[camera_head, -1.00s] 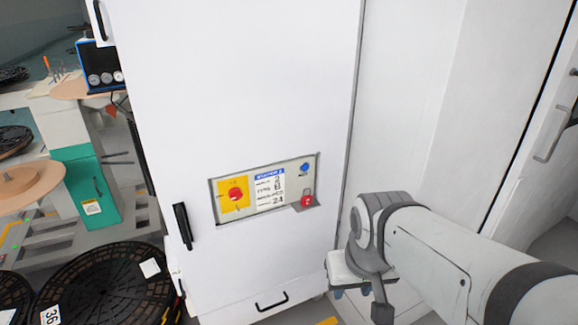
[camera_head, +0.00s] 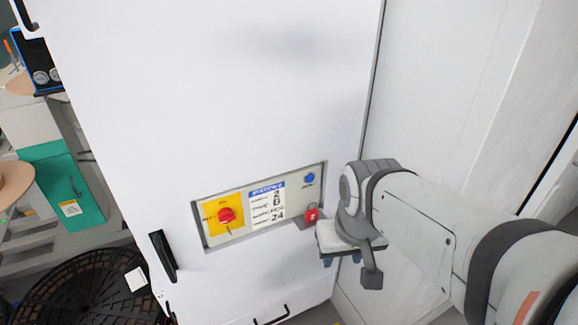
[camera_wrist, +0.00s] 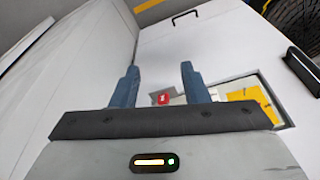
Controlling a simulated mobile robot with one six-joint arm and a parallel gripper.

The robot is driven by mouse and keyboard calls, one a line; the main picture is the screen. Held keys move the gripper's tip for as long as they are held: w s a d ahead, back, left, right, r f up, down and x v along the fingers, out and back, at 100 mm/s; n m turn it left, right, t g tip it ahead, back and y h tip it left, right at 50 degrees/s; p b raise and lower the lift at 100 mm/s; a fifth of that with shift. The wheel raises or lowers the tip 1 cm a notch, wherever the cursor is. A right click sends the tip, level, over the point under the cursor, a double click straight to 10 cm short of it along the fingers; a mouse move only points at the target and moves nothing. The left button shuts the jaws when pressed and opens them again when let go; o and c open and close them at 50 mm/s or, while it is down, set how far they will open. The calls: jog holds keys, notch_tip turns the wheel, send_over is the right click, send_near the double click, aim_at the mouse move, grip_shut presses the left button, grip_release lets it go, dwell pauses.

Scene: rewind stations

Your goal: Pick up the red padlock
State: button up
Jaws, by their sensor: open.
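The red padlock (camera_head: 311,214) sits at the lower right corner of the recessed control panel (camera_head: 262,228) on the white cabinet door. It appears to rest on a small grey ledge. My gripper (camera_wrist: 158,72) is open and empty, pointing toward the cabinet.
The panel carries a red knob on a yellow plate (camera_head: 225,215), a label, and a blue button (camera_head: 309,178). A black door handle (camera_head: 163,256) stands out at the left. Black reels (camera_head: 85,290) lie on the floor at lower left. A white wall flanks my arm.

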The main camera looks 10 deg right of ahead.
jog(key=o, duration=0.5)
jog(key=shift+n+t, duration=0.3)
jog(key=shift+n, duration=0.1)
jog(key=w, duration=0.3)
jog(key=w+f, duration=0.1)
jog(key=w, duration=0.2)
jog(key=w+d, duration=0.1)
jog(key=w, duration=0.2)
jog(key=shift+w+f+b, duration=0.2)
jog(key=shift+f+b, duration=0.2)
jog(key=shift+c, duration=0.2)
jog(key=t+b, duration=0.1)
send_near(311, 211)
jog(key=shift+n+y, duration=0.3)
jog(key=shift+n, duration=0.1)
jog(key=shift+d+x, duration=0.15)
jog(key=shift+x, duration=1.95)
jog(key=shift+d+x, duration=0.15)
jog(key=shift+x, duration=1.95)
